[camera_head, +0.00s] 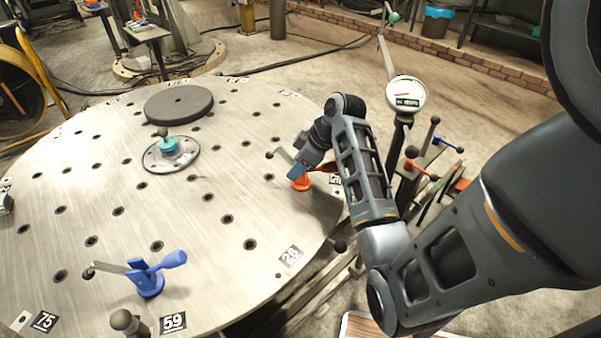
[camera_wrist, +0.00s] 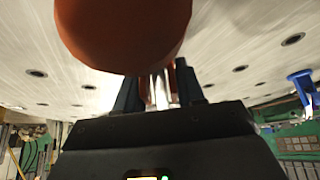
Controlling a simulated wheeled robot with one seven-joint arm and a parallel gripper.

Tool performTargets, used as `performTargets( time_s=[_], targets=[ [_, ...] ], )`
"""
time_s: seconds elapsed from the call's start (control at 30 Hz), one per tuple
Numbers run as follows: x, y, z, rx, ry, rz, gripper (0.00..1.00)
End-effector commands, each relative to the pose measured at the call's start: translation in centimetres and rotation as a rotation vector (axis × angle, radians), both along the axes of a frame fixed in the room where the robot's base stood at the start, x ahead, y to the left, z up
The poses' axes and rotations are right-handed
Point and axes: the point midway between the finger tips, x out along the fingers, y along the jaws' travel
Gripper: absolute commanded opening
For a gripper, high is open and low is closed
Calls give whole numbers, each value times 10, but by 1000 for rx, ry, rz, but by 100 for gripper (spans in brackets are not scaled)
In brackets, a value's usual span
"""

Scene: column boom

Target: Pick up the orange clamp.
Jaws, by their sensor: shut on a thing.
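The orange clamp (camera_head: 301,183) is at the right part of the round metal table (camera_head: 215,268). Its orange base shows below my gripper (camera_head: 299,168), and a metal rod with a dark ball tip sticks out to the left. My gripper is shut on the clamp and hides much of it. In the wrist view, a large orange part of the clamp (camera_wrist: 122,30) fills the top middle, close to the camera. My gripper's dark fingers (camera_wrist: 158,92) stand on either side of a shiny metal part. I cannot tell whether the base touches the table.
A blue clamp (camera_head: 150,283) stands near the table's front edge. A teal-topped disc fitting (camera_head: 170,152) and a dark round plate (camera_head: 179,103) lie farther back. A rack with more clamps (camera_head: 420,165) and a round gauge (camera_head: 406,95) stand beyond the right edge.

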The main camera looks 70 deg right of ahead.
Motion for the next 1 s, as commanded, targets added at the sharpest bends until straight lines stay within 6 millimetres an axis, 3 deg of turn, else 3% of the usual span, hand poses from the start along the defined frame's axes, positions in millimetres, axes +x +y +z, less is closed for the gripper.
performTargets(
  time_s=[0.07, 0.13, 0.27, 0.5, 0.83, 1.0],
  targets=[
    [1, 0, 1, -1, -2, 3, 7],
    [1, 0, 3, -1, -2, 3, 0],
    [1, 0, 10, -2, -2, 2, 0],
    [1, -1, 45, -6, -4, 2, 0],
    [-55, -48, 85, -5, -4, -4, 0],
    [-75, -62, 105, 0, -1, -4, 0]
  ],
)
